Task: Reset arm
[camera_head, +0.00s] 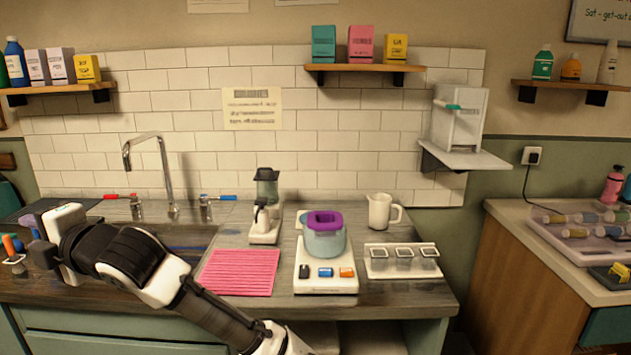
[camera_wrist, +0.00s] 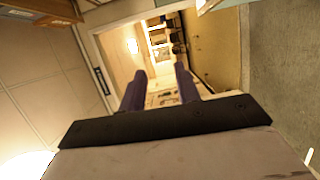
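My arm reaches across the front of the counter to the left in the head view. My gripper (camera_head: 33,227) is at the far left, above the dark worktop and clear of the items in the middle. In the wrist view its two dark purple fingers (camera_wrist: 161,84) stand apart with a gap between them. I see nothing held in the gap. The wrist view looks out at a tilted room, with a wall, a doorway and the floor. Part of the counter behind my arm is hidden.
A pink ribbed mat (camera_head: 238,272), a white device with a purple-topped bowl (camera_head: 325,238), a small rack (camera_head: 402,262) and a white jug (camera_head: 382,212) stand on the counter (camera_head: 420,294). A tall tap (camera_head: 168,180) rises behind my arm. Shelves hang above.

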